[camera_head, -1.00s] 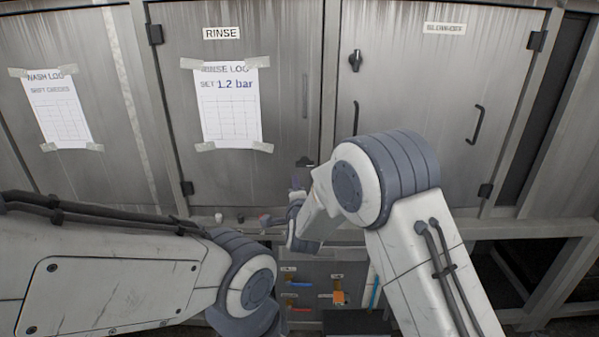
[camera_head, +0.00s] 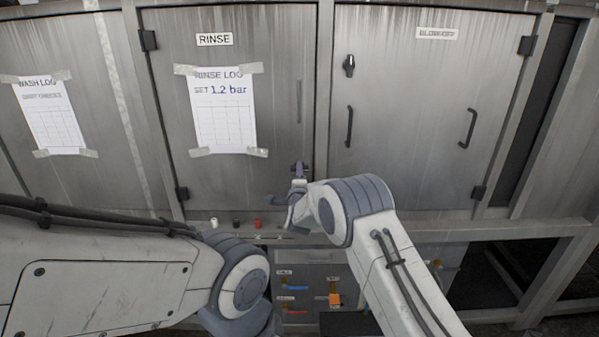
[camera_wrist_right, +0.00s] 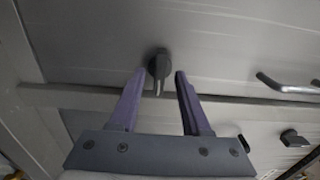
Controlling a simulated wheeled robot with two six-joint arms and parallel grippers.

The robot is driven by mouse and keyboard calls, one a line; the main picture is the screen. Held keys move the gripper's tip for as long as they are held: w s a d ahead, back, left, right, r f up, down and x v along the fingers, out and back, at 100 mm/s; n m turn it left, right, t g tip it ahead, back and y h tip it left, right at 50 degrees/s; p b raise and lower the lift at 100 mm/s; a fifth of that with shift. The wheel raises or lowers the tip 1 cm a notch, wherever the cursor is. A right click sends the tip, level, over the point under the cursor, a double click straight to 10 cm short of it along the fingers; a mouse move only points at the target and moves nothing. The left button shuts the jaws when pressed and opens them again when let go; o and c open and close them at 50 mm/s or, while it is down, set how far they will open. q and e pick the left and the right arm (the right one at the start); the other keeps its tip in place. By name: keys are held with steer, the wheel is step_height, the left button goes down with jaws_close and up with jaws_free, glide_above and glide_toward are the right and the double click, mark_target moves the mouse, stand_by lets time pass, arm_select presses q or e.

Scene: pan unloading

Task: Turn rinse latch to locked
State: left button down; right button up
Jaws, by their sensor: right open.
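The rinse latch (camera_head: 305,166) is a small dark knob near the lower right corner of the rinse door (camera_head: 270,60). In the right wrist view the rinse latch (camera_wrist_right: 159,64) shows a round base with a short lever pointing toward the frame post. My right gripper (camera_head: 299,176) is at the latch and partly hides it in the head view. In the right wrist view my gripper's (camera_wrist_right: 161,75) two purple fingers are open, one on each side of the latch, with gaps visible. My left arm comes in from the left; its gripper is out of view.
The blow-off door (camera_head: 430,100) to the right has its own dark latch (camera_head: 349,66) and handle (camera_head: 350,126). Small knobs, one a red knob (camera_head: 258,224), stand along the ledge below.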

steer(key=shift+w, duration=0.3)
jaws_close()
steer(key=shift+f, duration=0.1)
steer(key=n+b, duration=0.4)
steer(key=n, duration=1.3)
steer(key=shift+n, duration=0.4)
stand_by(0.4)
